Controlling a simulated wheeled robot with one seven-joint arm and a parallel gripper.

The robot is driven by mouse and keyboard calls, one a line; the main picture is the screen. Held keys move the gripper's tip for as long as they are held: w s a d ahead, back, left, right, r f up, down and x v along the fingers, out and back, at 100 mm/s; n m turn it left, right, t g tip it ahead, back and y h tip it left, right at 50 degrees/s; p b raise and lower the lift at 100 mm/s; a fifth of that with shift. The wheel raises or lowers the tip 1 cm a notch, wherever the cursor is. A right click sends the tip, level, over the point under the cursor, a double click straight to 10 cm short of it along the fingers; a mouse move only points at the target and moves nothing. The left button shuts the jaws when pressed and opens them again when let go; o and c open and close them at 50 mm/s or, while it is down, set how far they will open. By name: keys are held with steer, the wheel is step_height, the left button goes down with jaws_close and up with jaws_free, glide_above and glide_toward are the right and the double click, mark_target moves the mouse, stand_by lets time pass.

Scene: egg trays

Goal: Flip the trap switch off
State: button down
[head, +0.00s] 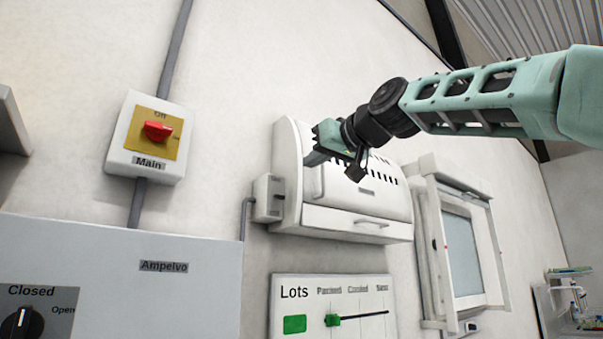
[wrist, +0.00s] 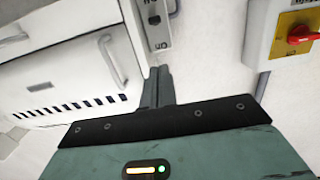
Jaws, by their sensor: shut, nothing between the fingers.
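The white trap (head: 345,185) is mounted on the wall, with a small switch box (head: 269,198) on its left side. In the wrist view the switch box (wrist: 158,22) is at the top centre, partly cut off, with a dark rocker and upside-down lettering. Which way the rocker is tipped is hard to tell. My gripper (head: 313,158) is in front of the trap's upper left part, up and right of the switch box. In the wrist view my gripper (wrist: 160,72) has its fingers together and empty, tips pointing at the box's near end; contact cannot be told.
A main switch box (head: 145,137) with a red knob hangs left of the trap. A grey Ampelvo cabinet (head: 200,285) is below it. A Lots board (head: 335,300) sits under the trap. A framed window (head: 463,250) is to the right. Bare wall lies between the boxes.

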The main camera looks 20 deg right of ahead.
steer(key=shift+f+v, duration=0.2)
steer(key=shift+v, duration=0.9)
steer(key=s+a+f+n+g, duration=0.1)
steer(key=a+f+g, duration=0.3)
steer(key=f, duration=0.8)
steer(key=s+a+f+g, duration=0.15)
steer(key=a+f, duration=0.35)
steer(key=f, duration=0.6)
steer(key=s+a+f+n+g, duration=0.1)
steer(key=a+f+g, duration=0.35)
steer(key=f, duration=0.75)
steer(key=s+a+f+g+h, duration=0.25)
steer(key=s+f, duration=0.75)
steer(key=f, duration=0.5)
steer(key=s+d+f+n+g+h, duration=0.2)
steer(key=s+d+f+g, duration=0.2)
steer(key=s+f, duration=0.8)
steer(key=s+d, duration=0.2)
steer(key=shift+s+d+f, duration=0.3)
steer(key=shift+f, duration=0.05)
steer(key=shift+a, duration=0.1)
